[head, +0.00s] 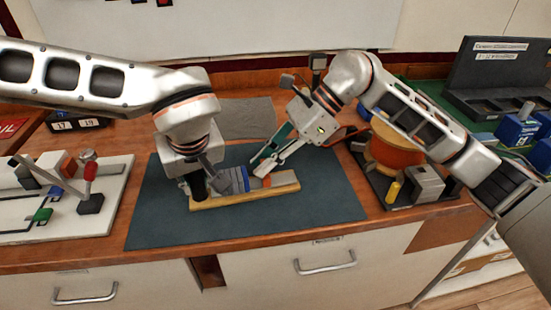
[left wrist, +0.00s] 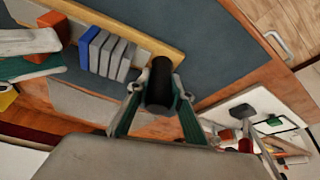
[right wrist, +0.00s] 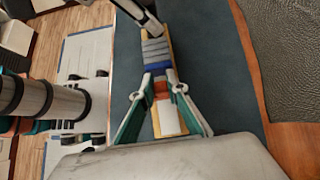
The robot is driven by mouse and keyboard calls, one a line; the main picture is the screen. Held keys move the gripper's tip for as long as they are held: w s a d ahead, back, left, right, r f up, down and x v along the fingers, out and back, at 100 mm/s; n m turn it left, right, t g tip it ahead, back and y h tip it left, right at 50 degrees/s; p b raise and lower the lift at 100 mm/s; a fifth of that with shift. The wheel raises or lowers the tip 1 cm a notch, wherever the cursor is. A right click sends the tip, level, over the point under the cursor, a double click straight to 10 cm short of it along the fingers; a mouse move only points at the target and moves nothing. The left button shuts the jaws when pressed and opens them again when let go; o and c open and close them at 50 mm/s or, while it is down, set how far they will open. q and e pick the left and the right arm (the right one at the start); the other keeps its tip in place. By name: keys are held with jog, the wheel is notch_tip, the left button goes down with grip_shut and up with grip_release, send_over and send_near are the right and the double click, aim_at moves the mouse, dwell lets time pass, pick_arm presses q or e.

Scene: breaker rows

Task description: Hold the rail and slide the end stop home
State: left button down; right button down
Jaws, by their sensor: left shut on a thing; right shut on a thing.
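The rail (head: 284,182) lies on a wooden base (head: 240,200) on the dark mat. Several grey breakers (head: 232,180) and a blue one (left wrist: 88,47) stand side by side on it. A black upright grip (left wrist: 160,84) is at the rail's left end; my left gripper (head: 199,186) is shut on it. The orange end stop (head: 267,181) sits on the rail to the right of the blue breaker, with a small gap between them in the left wrist view. My right gripper (right wrist: 160,92) is shut on the end stop, its fingers on either side.
A white panel (head: 110,205) with levers stands at the left. An orange spool (head: 393,150) and a yellow-handled tool (head: 394,190) are on a dark tray at the right. The mat (head: 320,205) in front of the rail is clear.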

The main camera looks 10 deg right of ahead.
jog(key=c, duration=2)
grip_release()
jog(key=shift+o, duration=0.2)
jog(key=v, duration=1.2)
jog(key=shift+c, duration=0.4)
